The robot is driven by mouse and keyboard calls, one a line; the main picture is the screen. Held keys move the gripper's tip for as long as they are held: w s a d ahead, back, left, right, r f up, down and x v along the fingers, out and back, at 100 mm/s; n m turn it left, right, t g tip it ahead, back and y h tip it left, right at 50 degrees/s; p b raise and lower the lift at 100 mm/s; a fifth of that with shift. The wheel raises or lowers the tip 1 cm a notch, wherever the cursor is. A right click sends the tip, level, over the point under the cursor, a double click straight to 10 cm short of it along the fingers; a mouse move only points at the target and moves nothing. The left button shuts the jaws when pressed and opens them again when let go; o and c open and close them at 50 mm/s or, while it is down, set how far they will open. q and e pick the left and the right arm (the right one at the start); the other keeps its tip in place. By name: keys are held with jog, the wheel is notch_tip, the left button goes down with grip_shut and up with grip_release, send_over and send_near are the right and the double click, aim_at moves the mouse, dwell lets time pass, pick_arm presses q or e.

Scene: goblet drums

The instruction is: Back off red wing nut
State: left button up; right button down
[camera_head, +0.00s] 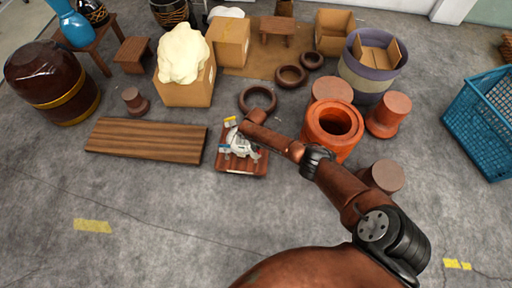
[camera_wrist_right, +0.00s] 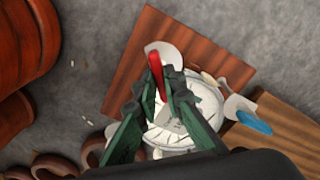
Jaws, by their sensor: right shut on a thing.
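In the wrist view, the red wing nut (camera_wrist_right: 155,67) sits between the green fingers of my right gripper (camera_wrist_right: 160,88), which is shut on it. The wing nut cannot be made out there. My left gripper is not in view.
A long wooden plank (camera_head: 145,140) lies left of the board. A dark ring (camera_head: 258,90) lies behind it, and an orange-red hollow drum (camera_head: 315,142) stands to the right. A blue crate (camera_head: 480,130) is at far right. Grey floor in front is clear.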

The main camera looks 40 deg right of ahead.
jog(key=n, duration=0.5)
jog(key=shift+f+n, duration=0.1)
jog(key=shift+n, duration=0.3)
jog(key=n, duration=0.3)
jog(key=shift+n, duration=0.3)
jog(key=n, duration=0.2)
jog(key=shift+n+b, duration=0.3)
jog(key=shift+b, duration=0.05)
jog(key=n, duration=0.3)
jog(key=shift+n, duration=0.5)
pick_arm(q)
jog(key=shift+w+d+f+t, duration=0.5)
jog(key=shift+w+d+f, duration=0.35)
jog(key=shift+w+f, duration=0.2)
pick_arm(e)
jog(key=shift+n, duration=0.3)
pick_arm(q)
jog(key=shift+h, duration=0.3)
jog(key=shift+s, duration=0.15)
pick_arm(e)
jog(key=shift+a, duration=0.1)
